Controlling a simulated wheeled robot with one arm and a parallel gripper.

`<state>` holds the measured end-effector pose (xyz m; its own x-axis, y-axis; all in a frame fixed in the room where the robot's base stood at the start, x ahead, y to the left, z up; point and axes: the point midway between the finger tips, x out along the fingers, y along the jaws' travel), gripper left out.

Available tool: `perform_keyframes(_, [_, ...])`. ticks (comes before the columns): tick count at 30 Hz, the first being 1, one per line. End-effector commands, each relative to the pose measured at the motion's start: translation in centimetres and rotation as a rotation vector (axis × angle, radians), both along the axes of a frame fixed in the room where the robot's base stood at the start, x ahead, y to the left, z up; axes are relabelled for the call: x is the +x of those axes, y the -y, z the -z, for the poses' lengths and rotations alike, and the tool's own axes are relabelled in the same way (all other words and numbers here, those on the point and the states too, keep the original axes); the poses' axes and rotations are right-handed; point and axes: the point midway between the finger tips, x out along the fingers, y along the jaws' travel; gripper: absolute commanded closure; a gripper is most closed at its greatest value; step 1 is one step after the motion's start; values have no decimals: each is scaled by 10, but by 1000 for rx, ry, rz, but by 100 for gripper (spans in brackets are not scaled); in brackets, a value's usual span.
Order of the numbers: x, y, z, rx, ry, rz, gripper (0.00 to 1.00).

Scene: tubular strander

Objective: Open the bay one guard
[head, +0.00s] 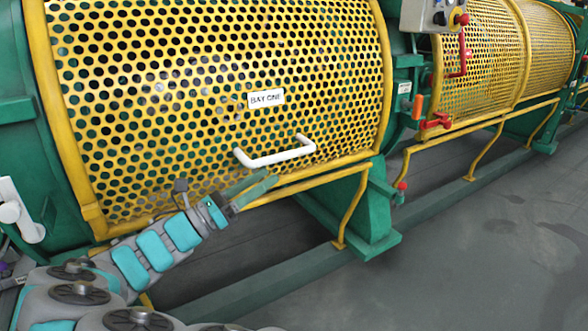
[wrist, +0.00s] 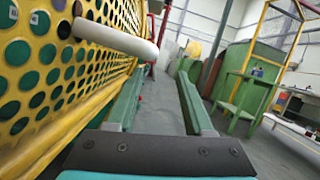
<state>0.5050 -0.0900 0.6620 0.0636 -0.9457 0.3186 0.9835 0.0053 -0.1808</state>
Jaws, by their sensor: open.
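The bay one guard (head: 200,90) is a curved, yellow perforated cover with a "BAY ONE" label (head: 266,98). It is down over the machine. Its white handle (head: 275,155) is a bar on the lower front of the guard. In the wrist view the handle (wrist: 118,40) shows at upper left, beside the perforated guard (wrist: 45,70). My gripper (head: 262,187) is open and empty, below and slightly left of the handle, apart from it in the head view. Its two green fingers (wrist: 160,98) point forward in the wrist view, with nothing between them.
A yellow rail (head: 300,181) runs under the guard near my gripper. A green support foot (head: 365,215) stands to the right. Another yellow guard (head: 485,55) with red latches lies farther right. A control box (head: 432,16) is at the top. The grey floor (head: 480,250) in front is clear.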

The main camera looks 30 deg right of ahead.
Motion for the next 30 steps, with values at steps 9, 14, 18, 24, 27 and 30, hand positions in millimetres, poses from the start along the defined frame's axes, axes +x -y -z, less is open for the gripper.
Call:
perform_keyframes(9, [15, 0, -9, -65, -12, -40, 48])
perform_keyframes(14, [17, 25, -18, -63, -11, -37, 48])
perform_keyframes(18, [19, 42, -25, -63, -13, -38, 48])
perform_keyframes(24, [21, 55, -31, -63, -13, -39, 48])
perform_keyframes(27, [21, 57, -32, -63, -13, -40, 48])
perform_keyframes(30, [21, 57, -32, -63, -13, -40, 48])
